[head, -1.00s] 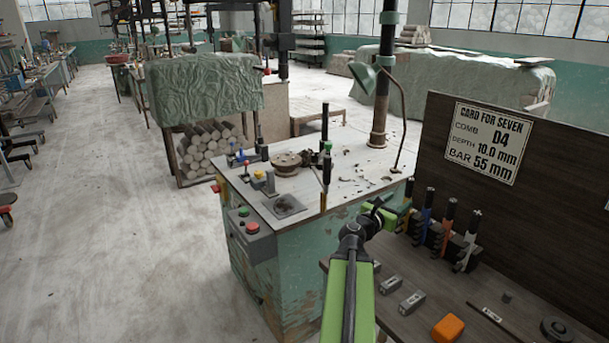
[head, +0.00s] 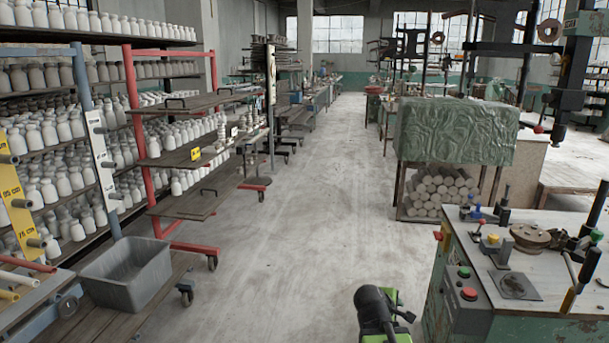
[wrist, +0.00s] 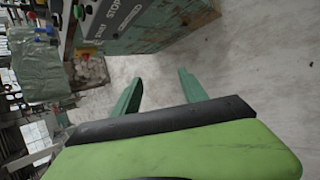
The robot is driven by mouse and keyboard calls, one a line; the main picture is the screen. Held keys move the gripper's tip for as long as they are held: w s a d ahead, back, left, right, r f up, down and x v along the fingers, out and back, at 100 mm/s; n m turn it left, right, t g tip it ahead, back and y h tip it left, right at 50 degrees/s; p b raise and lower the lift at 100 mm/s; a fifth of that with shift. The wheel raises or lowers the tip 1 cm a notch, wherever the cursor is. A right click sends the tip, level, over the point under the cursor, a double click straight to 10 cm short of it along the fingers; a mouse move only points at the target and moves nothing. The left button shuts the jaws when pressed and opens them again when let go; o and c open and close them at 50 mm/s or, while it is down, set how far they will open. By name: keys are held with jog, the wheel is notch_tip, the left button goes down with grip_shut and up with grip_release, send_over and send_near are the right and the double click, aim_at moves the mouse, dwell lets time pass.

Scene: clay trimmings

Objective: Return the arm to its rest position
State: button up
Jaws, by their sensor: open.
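My arm (head: 380,312), lime green with a black joint, shows at the bottom of the head view, low over the floor and left of the workbench. In the wrist view my gripper (wrist: 160,75) has two green fingers spread apart, with nothing between them but the pale floor behind. I cannot make out the fingers in the head view.
A workbench (head: 560,300) with red and green buttons stands close on the right. Left are a red-framed shelf cart (head: 131,90), bottle shelves (head: 5,107) and a grey tub (head: 128,285). Clear concrete floor (head: 300,220) runs between. A covered stand (head: 455,132) is farther right.

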jog(key=s+a+f+m+g+y, duration=0.35)
jog(key=s+a+m, duration=0.2)
jog(key=a, duration=0.35)
jog(key=s+a+f+m+g+y, duration=0.2)
jog(key=s+a+f+m+y, duration=0.15)
jog(key=a+m, duration=0.35)
notch_tip(320, 180, up, 14)
jog(key=s+a+p, duration=0.1)
jog(key=p, duration=1.3)
jog(key=shift+r, duration=0.15)
jog(key=shift+a, duration=0.1)
jog(key=shift+c, duration=0.4)
